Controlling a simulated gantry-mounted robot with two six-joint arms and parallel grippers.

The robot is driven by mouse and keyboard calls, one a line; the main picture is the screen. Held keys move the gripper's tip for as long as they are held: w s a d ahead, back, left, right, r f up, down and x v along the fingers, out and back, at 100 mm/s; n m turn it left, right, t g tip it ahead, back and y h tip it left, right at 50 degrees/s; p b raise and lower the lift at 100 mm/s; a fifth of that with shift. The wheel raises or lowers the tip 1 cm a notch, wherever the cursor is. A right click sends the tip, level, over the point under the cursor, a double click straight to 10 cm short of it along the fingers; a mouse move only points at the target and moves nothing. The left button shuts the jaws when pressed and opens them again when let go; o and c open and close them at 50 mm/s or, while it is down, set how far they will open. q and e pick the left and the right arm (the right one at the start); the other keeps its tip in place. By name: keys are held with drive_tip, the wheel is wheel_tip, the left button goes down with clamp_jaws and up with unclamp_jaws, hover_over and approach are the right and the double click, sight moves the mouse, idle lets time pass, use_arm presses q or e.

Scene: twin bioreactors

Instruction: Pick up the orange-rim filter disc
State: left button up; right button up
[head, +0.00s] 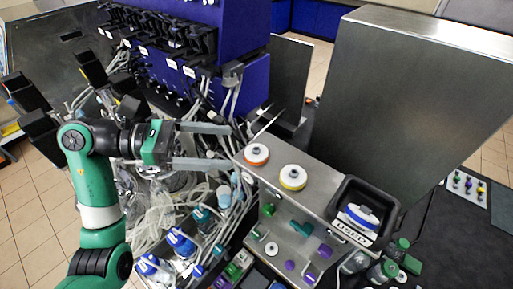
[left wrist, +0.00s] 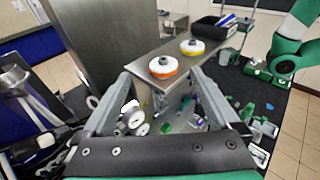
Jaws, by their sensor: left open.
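The orange-rim filter disc (head: 256,154) lies flat near the left end of the steel shelf top, white with an orange rim and a dark centre. It also shows in the left wrist view (left wrist: 163,67), ahead of the jaws. My left gripper (head: 232,146) is open and empty, its two long grey fingers pointing right toward the disc, with a small gap in the picture between tips and disc. In the left wrist view the fingers (left wrist: 162,82) spread to either side below the disc. My right gripper is not seen in the head view.
A yellow-rim disc (head: 293,177) lies right of the orange one. A black bin (head: 377,198) labelled USED holds a blue-and-white disc. A tall steel cabinet (head: 400,95) stands behind. Tubing and blue-capped bottles (head: 181,242) crowd the area below my left arm.

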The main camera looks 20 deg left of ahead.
sight(252, 149)
use_arm(q)
drive_tip(key=p+x, duration=0.1)
drive_tip(key=x, duration=0.1)
drive_tip(key=p+x, duration=0.1)
drive_tip(key=x, duration=0.1)
drive_tip(key=shift+s+d+f, duration=0.2)
drive_tip(key=shift+d, duration=0.2)
drive_tip(key=shift+w+d+f, duration=0.2)
drive_tip(key=shift+w+d, duration=0.05)
drive_tip(key=shift+d, duration=0.1)
drive_tip(key=c, duration=1.4)
drive_tip(key=shift+r, duration=0.1)
drive_tip(key=shift+r, duration=0.3)
drive_tip(key=r, duration=0.1)
drive_tip(key=r+b, duration=0.1)
drive_tip(key=r, duration=0.1)
drive_tip(key=shift+s+a+b, duration=0.1)
drive_tip(key=shift+s+b, duration=0.15)
drive_tip(key=shift+b, duration=0.05)
drive_tip(key=s+a+r+b, duration=0.2)
drive_tip(key=s+r, duration=0.7)
drive_tip(key=s, duration=0.4)
drive_tip(key=shift+s, duration=0.2)
